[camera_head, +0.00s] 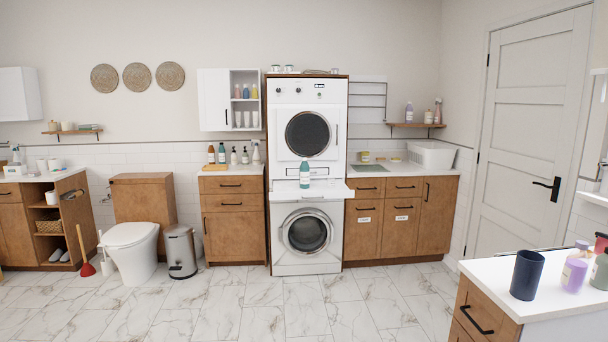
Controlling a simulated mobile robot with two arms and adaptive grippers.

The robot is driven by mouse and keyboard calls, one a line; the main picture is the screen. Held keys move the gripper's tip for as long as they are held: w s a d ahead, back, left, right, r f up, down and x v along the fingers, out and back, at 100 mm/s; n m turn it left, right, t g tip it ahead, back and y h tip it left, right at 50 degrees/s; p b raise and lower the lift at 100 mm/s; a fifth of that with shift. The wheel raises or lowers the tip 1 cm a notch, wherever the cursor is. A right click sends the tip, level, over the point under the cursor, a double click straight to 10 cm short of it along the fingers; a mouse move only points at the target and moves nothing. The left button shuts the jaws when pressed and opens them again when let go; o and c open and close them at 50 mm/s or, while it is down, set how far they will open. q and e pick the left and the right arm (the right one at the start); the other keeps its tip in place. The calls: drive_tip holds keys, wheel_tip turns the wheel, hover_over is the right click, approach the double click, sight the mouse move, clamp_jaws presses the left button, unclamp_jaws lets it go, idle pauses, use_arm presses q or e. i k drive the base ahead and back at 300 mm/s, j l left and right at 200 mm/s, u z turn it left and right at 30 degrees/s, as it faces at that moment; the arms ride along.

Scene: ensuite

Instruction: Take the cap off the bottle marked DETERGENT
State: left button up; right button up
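A teal bottle (305,174) stands upright on the white pull-out shelf (333,190) between the stacked machines. It has a pale label whose lettering is too small to read, so I cannot tell whether it says DETERGENT. Its top looks capped, but the cap is too small to make out well. Other bottles (211,154) stand on the left counter, and more bottles (409,112) stand on the right wall shelf; their labels are also unreadable. Neither of my grippers is in view.
The dryer (307,105) sits above the washer (285,248). A counter (500,277) at the front right holds a dark blue cup (526,274) and several bottles (573,273). A toilet (131,246) and bin (180,250) stand left. The marble floor (290,310) ahead is clear.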

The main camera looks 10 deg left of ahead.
sight(304, 167)
drive_tip(key=i+j+u, duration=0.1)
drive_tip(key=i+u, duration=0.4)
drive_tip(key=i, duration=3.3)
